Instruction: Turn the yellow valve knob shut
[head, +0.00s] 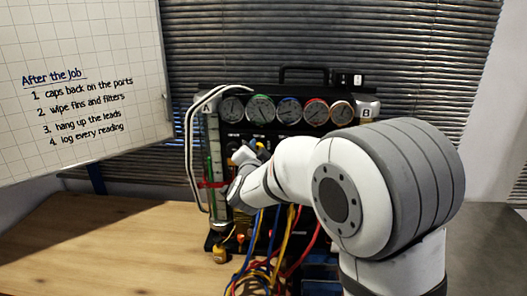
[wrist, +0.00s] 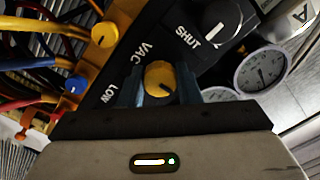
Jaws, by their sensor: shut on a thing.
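The yellow valve knob (wrist: 160,78) is in the middle of the wrist view, with a dark mark on its face. Lettering reading VAC and LOW stands beside it. My gripper (wrist: 168,88) has its two blue-grey fingers on either side of the knob and is shut on it. A black knob (wrist: 221,20) with the word SHUT beside it is farther up and right. In the head view the gauge rig (head: 290,138) stands at the back of the table, and my arm and wrist hide the yellow knob and most of the panel's lower half.
A row of several round gauges (head: 288,110) lines the rig's top. Coloured hoses (head: 265,250) hang in front of the rig. The wooden table (head: 110,235) is clear at left.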

